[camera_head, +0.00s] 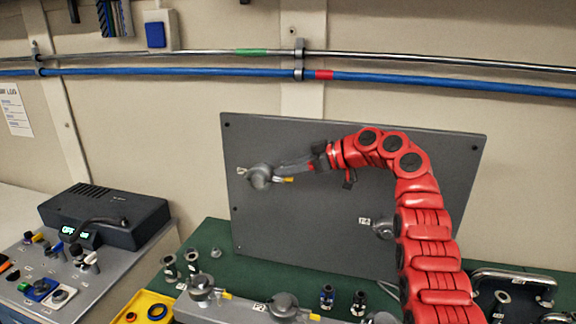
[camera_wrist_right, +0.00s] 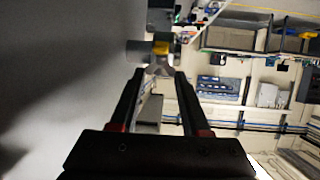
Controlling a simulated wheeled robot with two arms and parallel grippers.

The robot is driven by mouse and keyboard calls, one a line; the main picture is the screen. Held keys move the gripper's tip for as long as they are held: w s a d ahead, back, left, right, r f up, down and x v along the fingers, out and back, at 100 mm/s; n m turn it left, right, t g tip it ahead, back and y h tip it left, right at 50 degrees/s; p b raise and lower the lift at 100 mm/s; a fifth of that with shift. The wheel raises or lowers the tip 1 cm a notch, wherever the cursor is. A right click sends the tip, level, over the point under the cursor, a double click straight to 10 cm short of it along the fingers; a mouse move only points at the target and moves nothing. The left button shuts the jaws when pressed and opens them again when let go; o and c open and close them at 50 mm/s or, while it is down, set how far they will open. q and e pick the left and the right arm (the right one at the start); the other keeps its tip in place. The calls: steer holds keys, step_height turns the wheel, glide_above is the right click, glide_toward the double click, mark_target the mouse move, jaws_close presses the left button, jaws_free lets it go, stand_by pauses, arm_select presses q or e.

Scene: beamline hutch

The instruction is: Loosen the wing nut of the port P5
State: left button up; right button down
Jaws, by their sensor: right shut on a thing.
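A round grey port (camera_head: 260,177) sits on the upper left of the upright dark panel; its small label is too small to read, so I cannot confirm P5. My right gripper (camera_head: 281,169) reaches it from the right. In the right wrist view, the gripper (camera_wrist_right: 160,75) is shut on the grey wing nut (camera_wrist_right: 160,69), which lies between its fingertips. A yellow part (camera_wrist_right: 161,48) shows just beyond the nut, and a yellow tip also shows in the head view (camera_head: 288,179). My left gripper is not in view.
The dark panel (camera_head: 310,210) stands on a green bench top. Another port (camera_head: 381,228) is lower right on it, partly behind my right arm. More ports (camera_head: 203,288) sit in front.

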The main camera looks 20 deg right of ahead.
steer(key=shift+f, duration=0.15)
steer(key=shift+c, duration=1.8)
jaws_free()
steer(key=b+v, duration=0.3)
steer(key=v, duration=1.4)
steer(key=shift+d+r+b, duration=0.15)
steer(key=shift+r+b, duration=0.1)
steer(key=shift+b, duration=0.1)
steer(key=shift+s, duration=0.1)
